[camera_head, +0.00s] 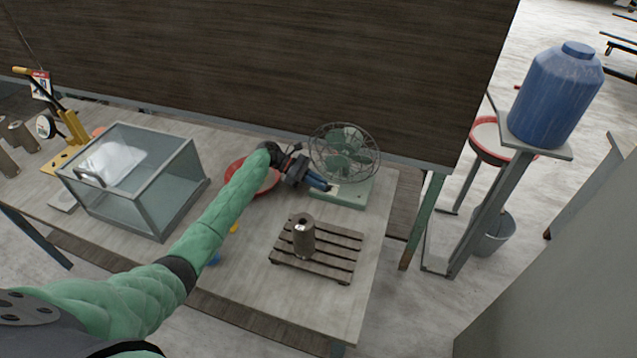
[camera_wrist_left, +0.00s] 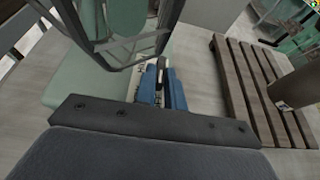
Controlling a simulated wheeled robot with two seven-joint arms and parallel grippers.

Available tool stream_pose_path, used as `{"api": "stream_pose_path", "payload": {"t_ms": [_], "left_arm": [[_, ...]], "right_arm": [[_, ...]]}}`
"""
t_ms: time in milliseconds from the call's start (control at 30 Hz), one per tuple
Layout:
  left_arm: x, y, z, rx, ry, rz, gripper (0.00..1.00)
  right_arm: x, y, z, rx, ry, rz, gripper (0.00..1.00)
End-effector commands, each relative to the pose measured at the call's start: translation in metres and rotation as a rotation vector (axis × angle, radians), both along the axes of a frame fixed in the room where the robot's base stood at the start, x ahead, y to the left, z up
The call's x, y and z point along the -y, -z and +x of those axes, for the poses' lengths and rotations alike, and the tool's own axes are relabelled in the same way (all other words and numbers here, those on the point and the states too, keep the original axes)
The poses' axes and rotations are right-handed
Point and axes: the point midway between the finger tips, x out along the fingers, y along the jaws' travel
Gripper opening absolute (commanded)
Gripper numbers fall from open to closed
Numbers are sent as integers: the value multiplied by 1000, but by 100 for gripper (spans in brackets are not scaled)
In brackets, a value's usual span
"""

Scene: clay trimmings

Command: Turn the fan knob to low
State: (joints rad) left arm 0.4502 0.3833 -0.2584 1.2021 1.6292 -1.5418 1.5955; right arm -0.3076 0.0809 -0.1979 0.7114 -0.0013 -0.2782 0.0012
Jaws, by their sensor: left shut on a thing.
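The green desk fan (camera_head: 345,155) with its round wire guard stands at the back right of the table, on a pale green base (camera_head: 350,194). My left gripper (camera_head: 328,187) reaches in from the left, its blue fingers at the front of the base, below the guard. In the left wrist view the blue fingers (camera_wrist_left: 164,88) are close together beside the pale green base (camera_wrist_left: 60,82). They are shut on the fan knob, which is mostly hidden between them; its setting cannot be read. My right gripper is not in view.
A slatted wooden rack (camera_head: 340,258) with a dark cylinder (camera_head: 303,236) stands in front of the fan. A red-rimmed dish (camera_head: 270,181) lies under my left arm. A glass case (camera_head: 125,205) stands to the left. A dark panel (camera_head: 300,70) rises behind.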

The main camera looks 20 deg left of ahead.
Motion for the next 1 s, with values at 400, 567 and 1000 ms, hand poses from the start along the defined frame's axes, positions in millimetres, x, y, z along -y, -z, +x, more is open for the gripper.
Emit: {"api": "stream_pose_path", "payload": {"t_ms": [400,567,1000], "left_arm": [[1,0,3,0,122,0,0],[1,0,3,0,121,-1,0],[0,0,3,1,121,0,33]], "right_arm": [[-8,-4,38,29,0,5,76],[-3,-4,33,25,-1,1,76],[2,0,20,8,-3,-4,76]]}}
